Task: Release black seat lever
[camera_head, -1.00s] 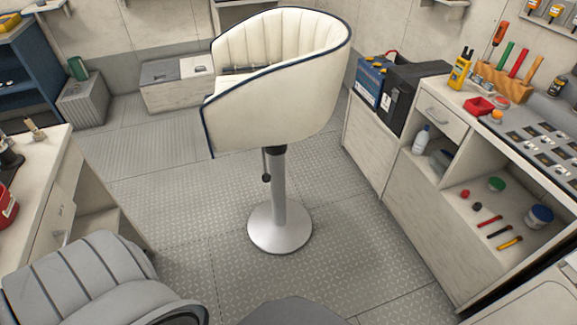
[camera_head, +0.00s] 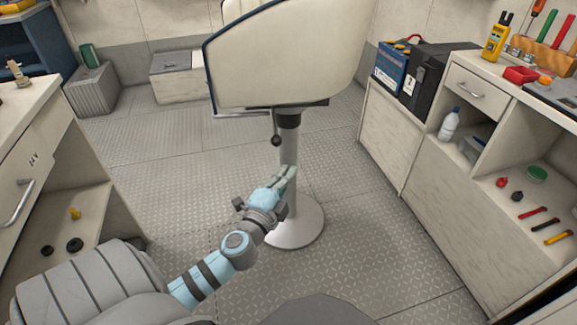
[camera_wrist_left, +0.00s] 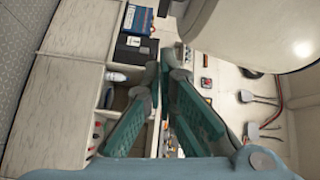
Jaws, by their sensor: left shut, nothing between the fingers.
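The cream seat with dark blue piping (camera_head: 290,60) stands on a grey post (camera_head: 288,160) with a round base. Its top is cut off by the head view's edge. The black seat lever (camera_head: 276,141) hangs under the seat as a thin rod with a black knob, beside the post. My left gripper (camera_head: 290,171) is shut and empty, a little below and right of the knob, in front of the post. In the left wrist view, my left fingers (camera_wrist_left: 171,60) meet at their tips with nothing between them. The seat's pale underside (camera_wrist_left: 262,30) shows there; the lever does not.
A bench with a drawer (camera_head: 480,95) and open shelves stands right. A blue battery (camera_head: 393,66) and a black case (camera_head: 435,80) sit at its far end. A pale cabinet (camera_head: 20,170) stands left. Patterned floor (camera_head: 180,180) around the post is clear.

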